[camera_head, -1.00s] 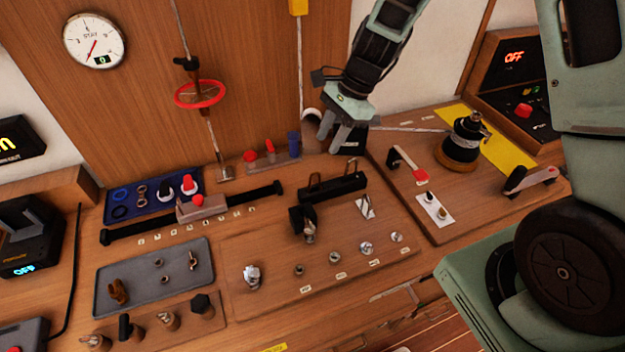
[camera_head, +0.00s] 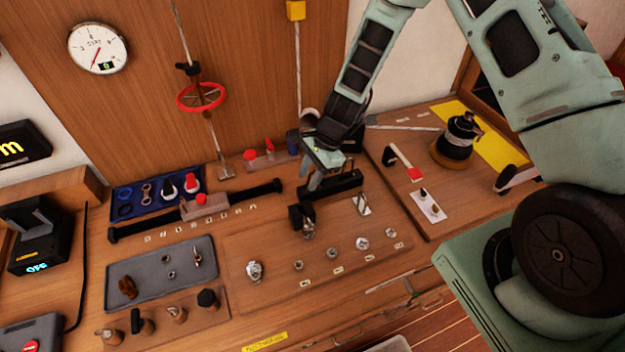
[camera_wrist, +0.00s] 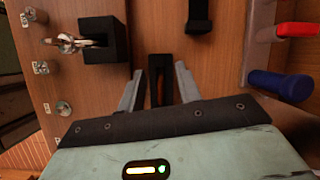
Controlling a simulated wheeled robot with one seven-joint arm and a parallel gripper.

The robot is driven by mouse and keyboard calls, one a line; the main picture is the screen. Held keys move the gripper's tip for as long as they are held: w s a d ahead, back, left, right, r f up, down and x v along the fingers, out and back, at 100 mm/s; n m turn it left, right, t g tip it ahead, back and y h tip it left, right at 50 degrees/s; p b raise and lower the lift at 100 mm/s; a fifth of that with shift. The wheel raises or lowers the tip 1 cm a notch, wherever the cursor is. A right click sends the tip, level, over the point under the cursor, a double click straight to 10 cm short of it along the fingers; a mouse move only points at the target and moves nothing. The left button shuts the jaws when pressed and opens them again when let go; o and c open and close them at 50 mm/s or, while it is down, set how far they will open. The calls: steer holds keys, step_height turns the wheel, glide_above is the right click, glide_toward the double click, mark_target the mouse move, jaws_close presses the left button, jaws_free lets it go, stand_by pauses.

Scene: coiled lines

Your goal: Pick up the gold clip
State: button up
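I cannot surely tell which piece is the gold clip. A brownish, bronze-looking piece (camera_head: 127,287) lies on the left of the grey tray (camera_head: 205,270). My gripper (camera_head: 318,180) is low over the black holder (camera_head: 345,186) at the middle of the bench and hides part of it. In the wrist view my gripper (camera_wrist: 158,76) is open, its two grey fingers apart on either side of a dark upright bar (camera_wrist: 161,92). I cannot tell whether they touch it. A silver shackle-like piece (camera_wrist: 72,43) sits at a black block (camera_wrist: 104,40) to the left.
A black pot-like device (camera_head: 459,140) stands on the right-hand board. A blue cylinder (camera_wrist: 280,85) and a red-tipped piece (camera_wrist: 297,29) are right of my gripper. Several small metal fittings stand on the front board. The blue tray (camera_head: 150,193) is at the back left.

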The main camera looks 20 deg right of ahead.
steer(key=shift+x, duration=0.85)
jaws_close()
steer(key=shift+r, duration=0.1)
steer(key=shift+r, duration=0.1)
